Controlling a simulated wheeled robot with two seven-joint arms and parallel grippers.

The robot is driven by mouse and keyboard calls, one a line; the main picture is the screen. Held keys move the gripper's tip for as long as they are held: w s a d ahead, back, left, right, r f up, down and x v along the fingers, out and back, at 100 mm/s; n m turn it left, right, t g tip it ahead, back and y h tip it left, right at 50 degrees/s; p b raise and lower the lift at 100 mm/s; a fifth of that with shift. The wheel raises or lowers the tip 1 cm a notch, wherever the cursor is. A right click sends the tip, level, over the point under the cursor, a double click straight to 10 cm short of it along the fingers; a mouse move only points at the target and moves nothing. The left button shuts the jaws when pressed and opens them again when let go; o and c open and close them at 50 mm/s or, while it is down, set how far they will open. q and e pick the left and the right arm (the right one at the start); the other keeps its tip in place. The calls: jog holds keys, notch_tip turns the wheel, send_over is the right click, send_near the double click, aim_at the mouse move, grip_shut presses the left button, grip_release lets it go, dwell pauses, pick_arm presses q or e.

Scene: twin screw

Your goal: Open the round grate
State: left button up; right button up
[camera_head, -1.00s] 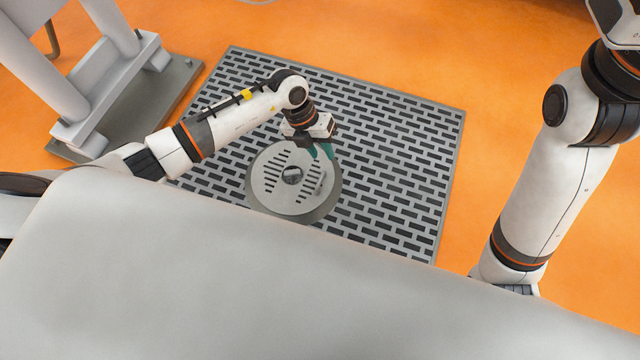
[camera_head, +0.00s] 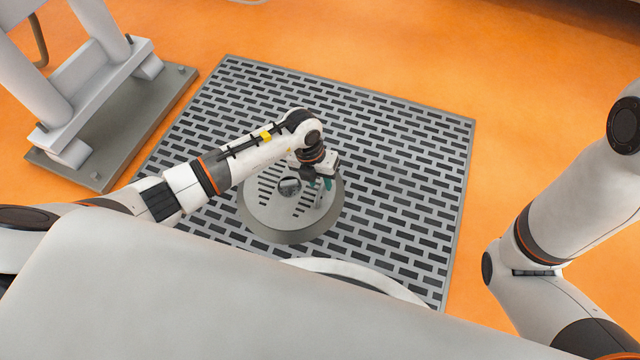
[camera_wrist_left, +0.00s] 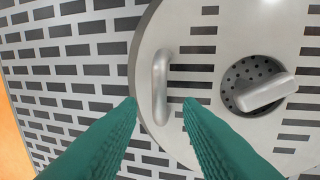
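The round grate (camera_head: 272,212) is a light grey slotted disc set in the rectangular floor grating, with a knob (camera_head: 289,186) at its middle. In the left wrist view the grate (camera_wrist_left: 215,70) has an upright bar handle (camera_wrist_left: 161,85) near its left edge and a lever-like knob (camera_wrist_left: 262,92) in a dark perforated recess. My left gripper (camera_head: 320,184) is over the handle side of the grate. Its green fingers (camera_wrist_left: 160,105) are open, one on each side of the handle's lower part. Whether they touch it is unclear. My right gripper is out of view.
The slotted floor grating (camera_head: 400,165) surrounds the grate. A grey metal stand (camera_head: 120,125) is bolted on a plate at the left. The orange floor (camera_head: 400,40) is open beyond the grating.

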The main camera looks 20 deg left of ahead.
pick_arm(q)
jog(key=shift+d+f, duration=0.1)
jog(key=shift+f, duration=0.1)
grip_shut()
